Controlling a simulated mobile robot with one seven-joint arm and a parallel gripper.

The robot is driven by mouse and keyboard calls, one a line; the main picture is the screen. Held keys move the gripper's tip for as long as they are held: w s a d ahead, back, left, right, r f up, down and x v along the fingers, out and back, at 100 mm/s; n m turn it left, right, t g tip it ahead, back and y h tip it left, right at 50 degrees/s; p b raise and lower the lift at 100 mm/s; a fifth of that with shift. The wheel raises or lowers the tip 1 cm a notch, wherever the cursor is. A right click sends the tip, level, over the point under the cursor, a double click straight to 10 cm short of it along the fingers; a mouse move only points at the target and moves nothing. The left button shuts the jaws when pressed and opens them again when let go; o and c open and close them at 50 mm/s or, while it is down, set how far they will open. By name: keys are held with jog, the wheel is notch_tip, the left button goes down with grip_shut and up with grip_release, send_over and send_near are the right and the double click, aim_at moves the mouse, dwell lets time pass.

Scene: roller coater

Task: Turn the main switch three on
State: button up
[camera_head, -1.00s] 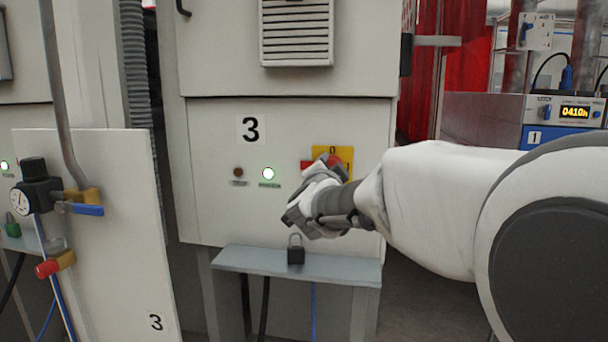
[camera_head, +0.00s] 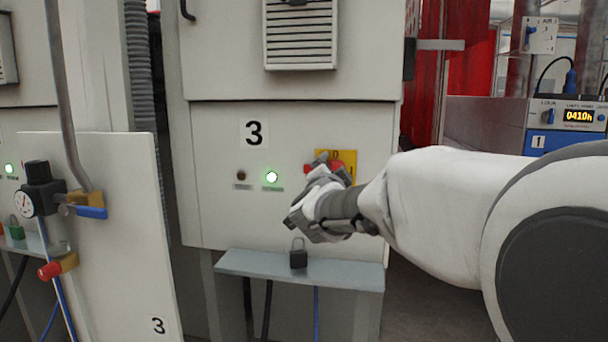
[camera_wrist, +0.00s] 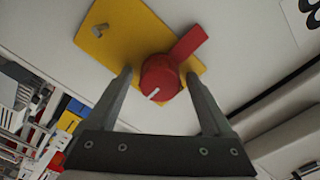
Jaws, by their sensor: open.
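The main switch is a red rotary knob (camera_wrist: 160,78) with a red lever arm pointing to the upper right in the wrist view, and a white mark on its face. It sits on a yellow plate (camera_wrist: 125,40), which shows partly in the head view (camera_head: 348,158). The plate is on the cabinet panel marked 3 (camera_head: 254,133). My gripper (camera_wrist: 158,76) is open, one finger on each side of the knob. I cannot tell whether the fingers touch it. In the head view my gripper (camera_head: 332,168) hides much of the switch.
A green lamp (camera_head: 271,177) is lit beside a dark reddish lamp (camera_head: 241,176). A grey shelf (camera_head: 330,276) with a black padlock (camera_head: 298,254) juts out below my gripper. A white panel (camera_head: 115,220) with a gauge stands at the left.

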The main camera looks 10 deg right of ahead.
jog(key=p+v, duration=0.3)
jog(key=v, duration=1.4)
jog(key=shift+s, duration=0.2)
jog(key=s+a+f+n+g+y, duration=0.4)
jog(key=s+f+n+g+y, duration=0.25)
jog(key=n, duration=0.45)
jog(key=s+d+f+n+g, duration=0.3)
jog(key=s+d+f+g, duration=0.2)
jog(key=s+d+f, duration=0.55)
notch_tip(320, 180, up, 16)
jog(key=s+a+p, duration=0.1)
jog(key=s+p, duration=0.1)
jog(key=p, duration=1.3)
jog(key=shift+a+h, duration=0.2)
jog(key=shift+h, duration=0.25)
jog(key=shift+s+r, duration=0.1)
